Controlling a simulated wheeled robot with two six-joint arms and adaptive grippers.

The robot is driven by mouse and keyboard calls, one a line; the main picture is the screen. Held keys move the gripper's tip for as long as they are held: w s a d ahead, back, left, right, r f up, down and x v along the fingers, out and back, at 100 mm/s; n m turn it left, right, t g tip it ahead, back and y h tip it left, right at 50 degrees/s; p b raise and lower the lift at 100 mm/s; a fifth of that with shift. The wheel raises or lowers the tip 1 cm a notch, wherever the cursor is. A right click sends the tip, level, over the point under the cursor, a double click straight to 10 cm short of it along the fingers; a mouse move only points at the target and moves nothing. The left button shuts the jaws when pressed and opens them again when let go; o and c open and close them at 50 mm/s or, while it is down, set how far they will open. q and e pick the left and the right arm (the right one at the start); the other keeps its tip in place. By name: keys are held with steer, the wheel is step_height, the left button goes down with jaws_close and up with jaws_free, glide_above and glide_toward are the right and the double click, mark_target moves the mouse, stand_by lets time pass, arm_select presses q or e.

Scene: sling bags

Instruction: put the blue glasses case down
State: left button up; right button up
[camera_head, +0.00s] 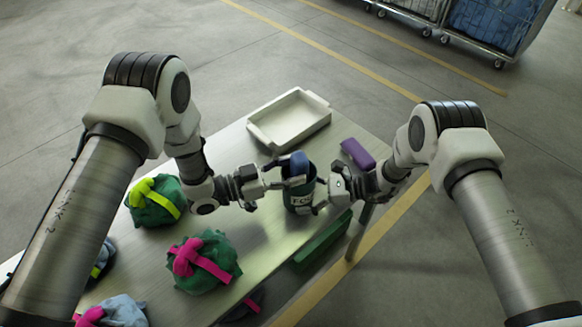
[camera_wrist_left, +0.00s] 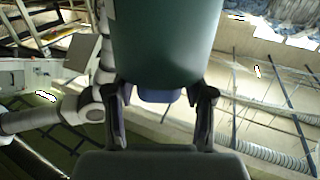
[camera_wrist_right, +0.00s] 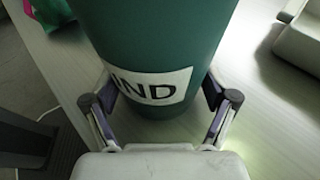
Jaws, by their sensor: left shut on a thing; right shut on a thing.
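The blue glasses case (camera_head: 299,162) shows at the mouth of the dark green bin (camera_head: 301,198) in the head view. My left gripper (camera_head: 281,176) is shut on it; in the left wrist view, a strip of the blue case (camera_wrist_left: 158,95) shows between the fingers, below the green bin wall (camera_wrist_left: 165,40). My right gripper (camera_head: 328,197) is shut on the bin's side. In the right wrist view its fingers (camera_wrist_right: 160,105) flank the green bin (camera_wrist_right: 150,45) and its white label. How deep the case sits in the bin is hidden.
A white tray (camera_head: 290,119) stands at the table's back. A purple case (camera_head: 358,154) lies at the right edge. Green bundles with a yellow band (camera_head: 155,201) and a pink band (camera_head: 204,262) lie at left and front. A green tray (camera_head: 322,242) is low at right.

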arm_select(q)
steer(key=shift+f, duration=0.2)
steer(key=o, duration=1.2)
steer(key=shift+s+f, duration=0.1)
steer(key=shift+f, duration=0.05)
steer(key=shift+r, duration=0.35)
steer(key=v, duration=1.2)
steer(key=shift+r, duration=0.35)
arm_select(e)
steer(key=o, duration=0.7)
